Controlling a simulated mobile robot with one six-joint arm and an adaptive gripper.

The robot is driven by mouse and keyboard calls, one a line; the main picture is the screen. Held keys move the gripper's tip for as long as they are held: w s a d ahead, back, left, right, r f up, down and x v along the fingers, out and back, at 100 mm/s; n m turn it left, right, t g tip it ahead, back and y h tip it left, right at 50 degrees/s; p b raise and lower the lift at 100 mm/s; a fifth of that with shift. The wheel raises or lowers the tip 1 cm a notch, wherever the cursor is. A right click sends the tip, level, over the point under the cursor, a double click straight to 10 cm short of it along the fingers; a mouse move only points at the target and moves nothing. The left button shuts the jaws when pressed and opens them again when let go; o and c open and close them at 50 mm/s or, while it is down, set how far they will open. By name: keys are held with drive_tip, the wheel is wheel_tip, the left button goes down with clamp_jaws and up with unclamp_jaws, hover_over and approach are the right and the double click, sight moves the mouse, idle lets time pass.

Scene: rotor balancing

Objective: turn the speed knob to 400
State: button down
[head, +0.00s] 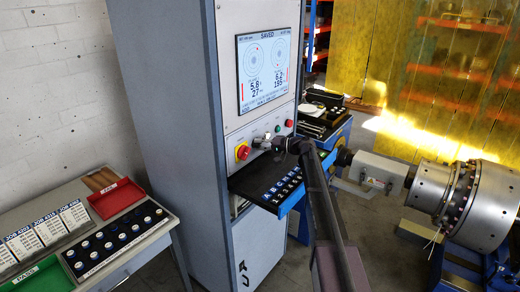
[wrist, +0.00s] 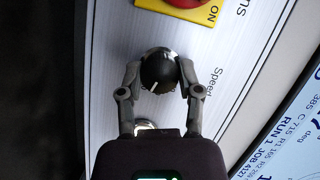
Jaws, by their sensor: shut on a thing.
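The dark round speed knob (wrist: 158,68) sits on the pale panel beside the printed word "Speed" in the wrist view. My gripper (wrist: 160,78) is shut on it, with one finger on each side. In the head view my gripper (head: 264,143) reaches the cabinet's control panel (head: 232,136), right of the red and yellow switch, and largely hides the knob.
The red and yellow switch (head: 243,152) is close to the knob. Green (head: 289,123) and red buttons lie to its right. A screen reading "SAVED" (head: 265,68) is above. A black drawer of small weights (head: 262,186) juts out below. The large rotor (head: 482,205) stands right.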

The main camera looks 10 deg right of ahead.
drive_tip(key=shift+f+m+y+b, duration=0.1)
drive_tip(key=shift+m+y+b, duration=0.45)
drive_tip(key=shift+m, duration=0.55)
drive_tip(key=shift+c, duration=1.3)
unclamp_jaws()
drive_tip(key=v, duration=0.7)
drive_tip(key=shift+d, duration=0.2)
drive_tip(key=shift+s, duration=0.1)
